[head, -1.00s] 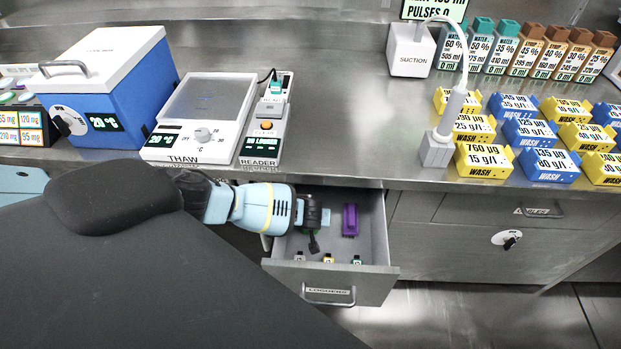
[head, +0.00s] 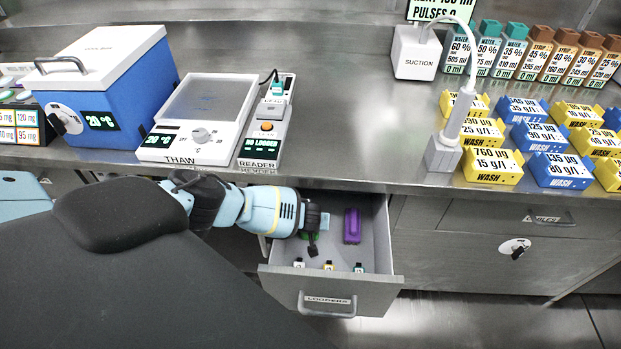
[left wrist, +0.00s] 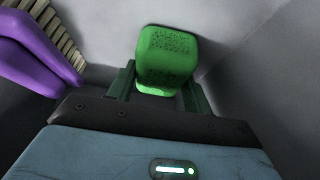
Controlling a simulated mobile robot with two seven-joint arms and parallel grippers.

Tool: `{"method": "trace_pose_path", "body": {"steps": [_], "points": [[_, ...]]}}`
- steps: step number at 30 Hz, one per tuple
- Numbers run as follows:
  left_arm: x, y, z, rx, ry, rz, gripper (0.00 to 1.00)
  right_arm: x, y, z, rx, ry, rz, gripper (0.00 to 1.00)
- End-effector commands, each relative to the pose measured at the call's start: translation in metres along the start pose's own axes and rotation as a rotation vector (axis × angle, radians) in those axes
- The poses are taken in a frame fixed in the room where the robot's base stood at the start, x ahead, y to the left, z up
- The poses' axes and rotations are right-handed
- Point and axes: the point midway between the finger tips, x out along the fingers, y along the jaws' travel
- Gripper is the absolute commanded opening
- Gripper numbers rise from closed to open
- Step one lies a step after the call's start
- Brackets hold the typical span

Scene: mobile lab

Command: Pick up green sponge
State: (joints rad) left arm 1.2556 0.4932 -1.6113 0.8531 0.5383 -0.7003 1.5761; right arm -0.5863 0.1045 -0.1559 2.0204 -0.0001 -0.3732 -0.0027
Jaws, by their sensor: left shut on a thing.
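The green sponge (left wrist: 165,58) shows in the left wrist view between the two fingers of my left gripper (left wrist: 158,88), which is shut on it. The sponge is inside the open drawer, near a grey wall. In the head view my left gripper (head: 312,222) reaches down into the drawer (head: 376,262) from the left, and only a sliver of green shows beside it. I cannot tell whether the sponge touches the drawer floor. My right gripper is not in view.
A purple object (head: 352,226) lies right of my left gripper in the drawer; it also shows in the left wrist view (left wrist: 35,52). Several small loggers (head: 328,266) stand near the drawer front. The counter edge (head: 420,188) runs just above the drawer.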

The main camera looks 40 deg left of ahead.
Motion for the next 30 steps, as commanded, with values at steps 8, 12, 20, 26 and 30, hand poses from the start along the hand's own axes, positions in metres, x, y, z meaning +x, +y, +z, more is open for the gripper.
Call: {"method": "trace_pose_path", "body": {"steps": [8, 12, 20, 26, 30], "points": [[0.0, 0.0, 0.0, 0.0, 0.0, 0.0, 0.28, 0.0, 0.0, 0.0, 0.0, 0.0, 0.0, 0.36], [-0.002, 0.0, -0.001, 0.0, -0.001, 0.0, 0.28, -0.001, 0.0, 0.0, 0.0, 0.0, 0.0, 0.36], [-0.016, 0.011, 0.004, 0.001, -0.004, 0.003, 0.28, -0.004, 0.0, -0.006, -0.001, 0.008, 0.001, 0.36], [-0.03, 0.04, 0.029, -0.001, -0.004, 0.005, 0.28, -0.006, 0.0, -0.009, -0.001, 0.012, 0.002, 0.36], [-0.039, 0.058, 0.046, 0.001, -0.004, 0.003, 0.28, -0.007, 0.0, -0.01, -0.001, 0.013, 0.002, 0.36]]}}
